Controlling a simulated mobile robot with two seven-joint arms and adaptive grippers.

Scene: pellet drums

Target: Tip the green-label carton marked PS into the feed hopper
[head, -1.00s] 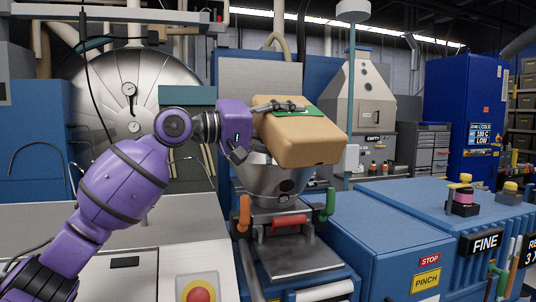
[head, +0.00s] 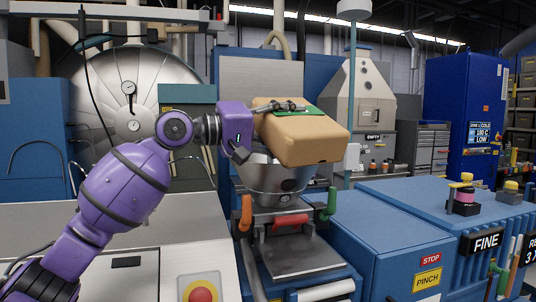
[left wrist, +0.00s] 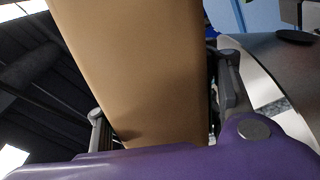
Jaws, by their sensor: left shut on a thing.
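The carton (head: 303,138) is tan with a green label patch (head: 300,109) on its upper side. The marking on the label cannot be read. My left gripper (head: 282,107) is shut on the carton and holds it tilted above the metal feed hopper (head: 272,181), its lower end sloping down to the right. The carton hides part of the hopper's mouth. In the left wrist view the carton (left wrist: 135,65) fills the middle, with the gripper's fingers (left wrist: 160,100) on either side of it. No pellets are seen falling. My right gripper is not in view.
The hopper stands on a blue machine with a red handle (head: 290,221), an orange lever (head: 245,212) and a green lever (head: 332,201). A blue machine marked FINE (head: 430,215) stands at right. A red button (head: 200,293) is at the front.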

